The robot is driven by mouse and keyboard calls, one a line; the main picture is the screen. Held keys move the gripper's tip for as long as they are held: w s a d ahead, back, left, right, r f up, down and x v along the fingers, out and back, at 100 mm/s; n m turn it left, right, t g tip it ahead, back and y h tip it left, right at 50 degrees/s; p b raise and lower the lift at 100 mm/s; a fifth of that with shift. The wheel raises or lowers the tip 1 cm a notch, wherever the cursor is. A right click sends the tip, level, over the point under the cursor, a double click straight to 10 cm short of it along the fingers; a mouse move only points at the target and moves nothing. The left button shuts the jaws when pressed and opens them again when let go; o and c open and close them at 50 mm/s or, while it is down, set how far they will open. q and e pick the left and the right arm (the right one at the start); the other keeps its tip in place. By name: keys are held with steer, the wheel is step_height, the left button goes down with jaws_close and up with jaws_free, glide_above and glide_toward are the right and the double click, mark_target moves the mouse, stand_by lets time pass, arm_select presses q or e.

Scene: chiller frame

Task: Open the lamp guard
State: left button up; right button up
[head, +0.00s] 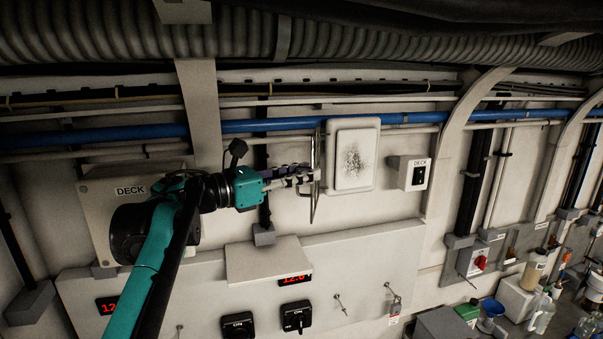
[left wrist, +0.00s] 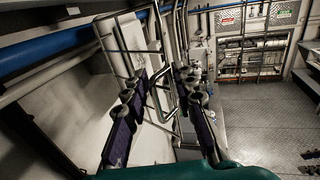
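The lamp (head: 353,160) is a pale rounded panel with a speckled face on the wall, right of centre in the head view. The lamp guard (head: 316,165) is a thin metal bar frame at the lamp's left side. It shows nearly edge-on, swung out from the wall, and the lamp's face is uncovered. My left gripper (head: 300,180) is at the guard's left side. In the left wrist view its two fingers (left wrist: 162,80) are spread apart, with bars of the guard (left wrist: 157,112) showing between them. Contact with the bars is unclear. My right gripper is not in view.
A blue pipe (head: 265,124) and a ribbed duct (head: 340,45) run along the wall above. A ledge panel (head: 350,255) with black switches is below. Bottles and containers stand at lower right.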

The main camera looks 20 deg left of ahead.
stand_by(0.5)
arm_select(q)
steer(key=v, duration=1.2)
steer(key=w+a+f+n+t+y+b, duration=0.1)
steer(key=a+f+n+t+y+b, duration=0.15)
steer(key=f+n+y+b, duration=1.05)
steer(key=w+a+f+n+t+y+b, duration=0.15)
steer(key=a+f+n+y+b, duration=0.4)
steer(key=f+n, duration=1.35)
steer(key=s+d+f+n+g+h+b, duration=0.2)
steer(key=s+d+f+n+g+b, duration=0.1)
steer(key=f, duration=1)
steer(key=s+d+f+n+g+h+b, duration=0.2)
steer(key=s+d+f+n+b, duration=0.3)
steer(key=f, duration=0.9)
steer(key=s+d+f+n+g+h+b, duration=0.2)
steer(key=s+d+f+n+g+b, duration=0.2)
steer(key=s+f, duration=0.5)
step_height(320, 180, down, 5)
steer(key=d+g, duration=0.1)
steer(key=d, duration=0.1)
steer(key=shift+d+r+n, duration=0.15)
steer(key=shift+d+n, duration=0.15)
steer(key=shift+n, duration=0.1)
